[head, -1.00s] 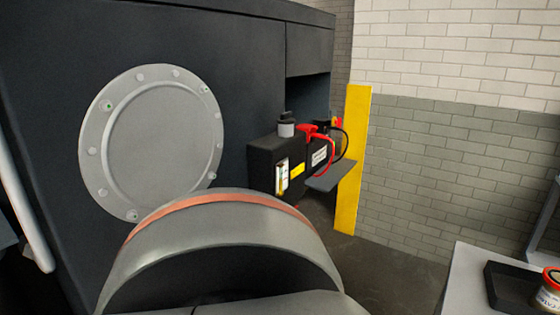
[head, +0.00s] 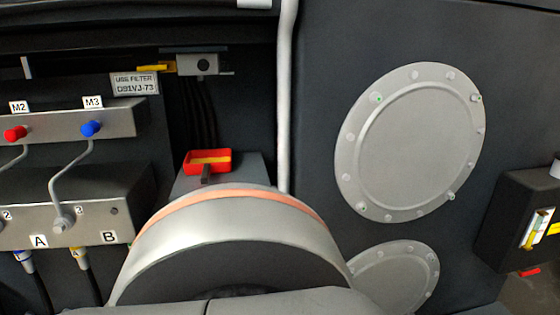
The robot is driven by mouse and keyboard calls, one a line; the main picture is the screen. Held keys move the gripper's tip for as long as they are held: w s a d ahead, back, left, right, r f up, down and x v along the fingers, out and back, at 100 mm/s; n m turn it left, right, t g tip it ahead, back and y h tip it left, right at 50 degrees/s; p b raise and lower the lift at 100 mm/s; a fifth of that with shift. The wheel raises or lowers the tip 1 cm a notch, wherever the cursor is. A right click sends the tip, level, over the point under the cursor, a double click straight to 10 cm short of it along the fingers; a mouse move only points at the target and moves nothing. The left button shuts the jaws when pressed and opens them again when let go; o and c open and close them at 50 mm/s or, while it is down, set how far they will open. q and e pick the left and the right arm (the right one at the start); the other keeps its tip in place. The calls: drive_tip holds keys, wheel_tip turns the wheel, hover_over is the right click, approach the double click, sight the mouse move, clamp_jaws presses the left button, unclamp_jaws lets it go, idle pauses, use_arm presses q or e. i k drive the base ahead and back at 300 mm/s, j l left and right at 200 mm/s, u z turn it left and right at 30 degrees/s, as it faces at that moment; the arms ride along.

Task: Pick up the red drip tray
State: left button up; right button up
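The red drip tray (head: 219,168) sits on top of a grey block (head: 247,172) in a dark recess, left of the middle of the head view. It is small and box-shaped, with something yellow inside and a dark grey piece sticking out at its front. Neither of my grippers is in view. The lower part of the block is hidden behind a rounded grey part with an orange band, which is likely my own body.
A valve panel (head: 110,218) with red and blue knobs and a bent lever stands left of the tray. A white vertical pipe (head: 285,95) runs just right of it. Round bolted cover (head: 412,140) and black box (head: 508,215) are farther right.

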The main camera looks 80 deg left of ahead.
sight(208, 168)
drive_tip(key=u, duration=3)
drive_tip(key=l, duration=0.25)
